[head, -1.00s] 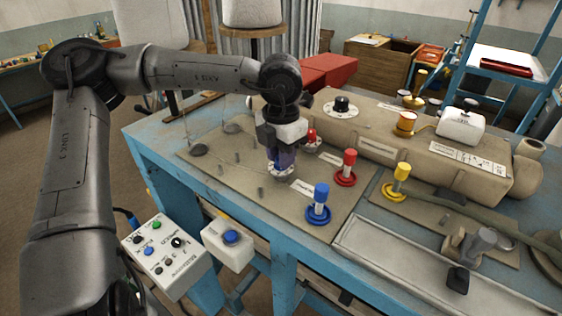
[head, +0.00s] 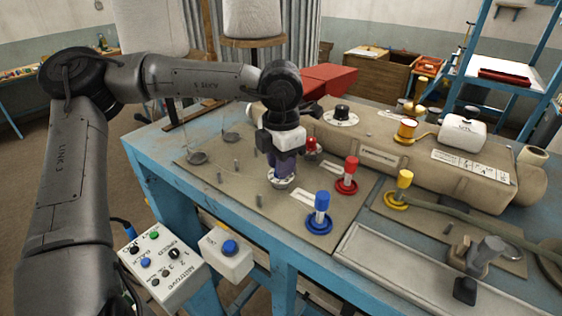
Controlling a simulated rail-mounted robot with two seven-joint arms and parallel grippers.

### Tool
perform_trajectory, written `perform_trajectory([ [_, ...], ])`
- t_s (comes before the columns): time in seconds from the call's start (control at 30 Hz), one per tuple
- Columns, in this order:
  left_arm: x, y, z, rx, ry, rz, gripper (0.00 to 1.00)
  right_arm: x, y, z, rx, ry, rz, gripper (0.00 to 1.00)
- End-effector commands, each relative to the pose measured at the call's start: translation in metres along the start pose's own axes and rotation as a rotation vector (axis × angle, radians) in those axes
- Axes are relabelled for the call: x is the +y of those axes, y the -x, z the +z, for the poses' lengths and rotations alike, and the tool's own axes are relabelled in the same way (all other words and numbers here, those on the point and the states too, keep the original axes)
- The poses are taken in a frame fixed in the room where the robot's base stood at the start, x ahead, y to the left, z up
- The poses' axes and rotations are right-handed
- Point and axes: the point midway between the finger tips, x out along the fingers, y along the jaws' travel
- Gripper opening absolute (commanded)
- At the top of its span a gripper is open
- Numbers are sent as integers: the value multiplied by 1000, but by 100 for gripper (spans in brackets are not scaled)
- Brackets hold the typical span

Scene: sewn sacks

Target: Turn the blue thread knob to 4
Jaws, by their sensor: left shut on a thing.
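My left gripper (head: 283,165) comes down from the end of the grey arm near the middle of the head view. It is shut on the blue thread knob, which stands over a small white dial (head: 283,183) on the grey-brown board. The fingers hide the knob and most of the dial, so I cannot read its setting. A blue-topped thread post on a blue ring (head: 320,224) stands to the right of the dial, apart from the gripper. My right gripper is not in view.
A red knob (head: 310,146) is close behind the gripper. Red (head: 347,175) and yellow (head: 403,180) posts stand to the right. A black knob (head: 342,112) sits on the tan machine (head: 400,160). A control box (head: 161,262) hangs at the table's front edge.

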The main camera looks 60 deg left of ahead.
Motion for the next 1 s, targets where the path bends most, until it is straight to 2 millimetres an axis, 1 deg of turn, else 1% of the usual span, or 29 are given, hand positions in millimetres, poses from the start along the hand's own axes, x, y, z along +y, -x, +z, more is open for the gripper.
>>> perform_trajectory([
  [0.03,0,1,0,0,0,0,29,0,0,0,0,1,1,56],
  [0.27,0,0,0,0,0,0,51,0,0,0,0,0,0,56],
  [0.57,0,2,0,-1,1,0,52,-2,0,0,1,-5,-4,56],
  [0.67,0,11,0,-2,3,1,52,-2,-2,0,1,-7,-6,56],
  [0.77,0,26,0,-3,2,2,52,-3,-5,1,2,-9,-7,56],
  [1.0,0,74,1,-4,3,2,52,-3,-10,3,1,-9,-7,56],
])
